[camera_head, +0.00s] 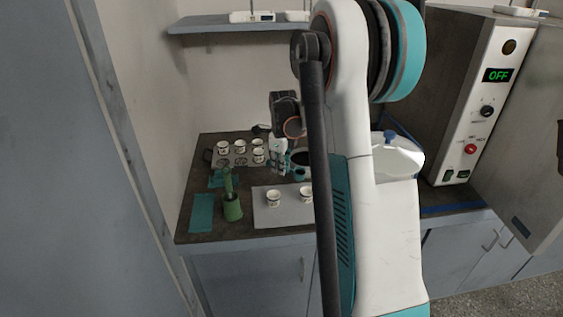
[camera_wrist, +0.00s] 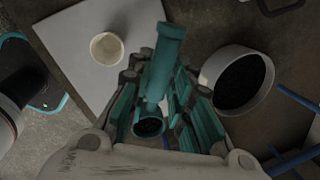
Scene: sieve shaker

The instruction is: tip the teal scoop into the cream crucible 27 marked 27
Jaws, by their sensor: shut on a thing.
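My gripper (camera_wrist: 163,88) is shut on the teal scoop (camera_wrist: 168,48), with its fingers on either side of the handle. The scoop's round cup (camera_wrist: 149,126) shows dark inside. In the wrist view a cream crucible (camera_wrist: 106,48) stands upright on the grey mat, apart from the scoop. In the head view two cream crucibles stand on the mat, one on the left (camera_head: 273,199) and one on the right (camera_head: 306,194) beside my arm. Their marks are too small to read, so I cannot tell which is 27. My gripper (camera_head: 279,160) hangs above and behind the mat.
A round pan (camera_wrist: 207,77) of dark material stands right of the scoop in the wrist view. In the head view, a rack (camera_head: 232,160) with several crucibles stands at the back left. A green mortar (camera_head: 232,208) with a pestle is left of the grey mat (camera_head: 275,219).

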